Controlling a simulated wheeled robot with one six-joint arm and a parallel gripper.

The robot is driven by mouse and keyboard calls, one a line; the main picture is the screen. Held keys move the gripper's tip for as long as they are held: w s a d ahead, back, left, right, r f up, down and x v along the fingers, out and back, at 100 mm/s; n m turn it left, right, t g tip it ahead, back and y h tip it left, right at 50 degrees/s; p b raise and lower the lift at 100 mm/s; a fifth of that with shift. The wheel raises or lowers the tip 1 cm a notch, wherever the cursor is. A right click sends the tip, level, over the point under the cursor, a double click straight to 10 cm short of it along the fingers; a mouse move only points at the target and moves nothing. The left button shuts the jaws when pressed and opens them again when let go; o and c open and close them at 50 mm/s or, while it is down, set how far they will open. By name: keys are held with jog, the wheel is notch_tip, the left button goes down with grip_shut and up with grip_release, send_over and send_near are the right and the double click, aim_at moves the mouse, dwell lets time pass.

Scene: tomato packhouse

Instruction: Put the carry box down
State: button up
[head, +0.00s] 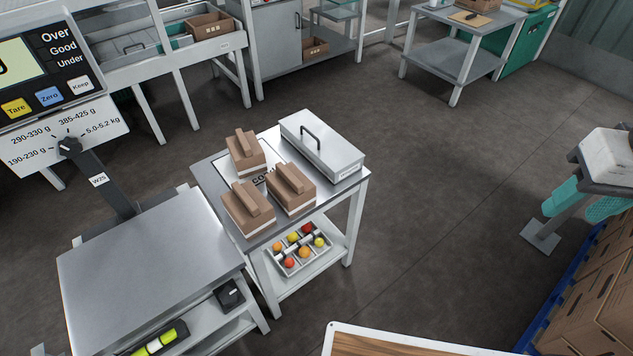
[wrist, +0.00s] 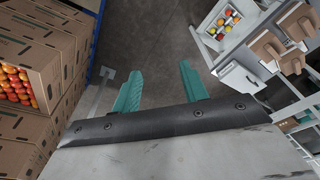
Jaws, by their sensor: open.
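A pale grey carry box (head: 318,151) with a dark bar handle on its lid stands upright on the back right of a small metal-topped table (head: 212,180). In the wrist view the carry box (wrist: 241,80) shows at the right, apart from my fingers. My gripper (head: 583,206) is at the far right of the head view, well away from the table. Its two teal fingers are spread with nothing between them; in the wrist view my gripper (wrist: 160,88) shows bare floor between the fingers.
Several brown cartons (head: 292,187) stand beside the carry box. A tray of tomatoes (head: 299,252) sits on the shelf below. A scale bench (head: 150,255) is at the left. Stacked cartons (head: 606,290) stand at the lower right, near my gripper. Open floor (head: 440,200) lies between.

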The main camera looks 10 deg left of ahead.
aim_at(290, 176)
jog(key=w+a+f+n+t+y, duration=0.1)
jog(key=w+a+f+n+t, duration=0.1)
jog(key=w+a+f, duration=0.4)
jog(key=w+a+f+n+t+y, duration=0.1)
jog(key=w+a+f, duration=0.1)
jog(key=w+a, duration=0.45)
jog(key=w+a+f+n+t+y, duration=0.15)
jog(key=w+a+f, duration=0.25)
jog(key=w, duration=0.5)
jog(key=s+a+f+n+t+y, duration=0.1)
jog(key=a+f+n+y, duration=0.15)
jog(key=a+f, duration=0.7)
jog(key=s+a+f+n+t+y, duration=0.15)
jog(key=a+f+y, duration=0.35)
jog(key=a, duration=0.8)
jog(key=shift+n+h, duration=0.4)
jog(key=shift+n, duration=0.05)
jog(key=x, duration=0.2)
jog(key=f+x, duration=0.1)
jog(key=x, duration=0.5)
jog(key=shift+s+d+f, duration=0.15)
jog(key=shift+s+d, duration=0.05)
jog(key=shift+s, duration=0.1)
grip_shut()
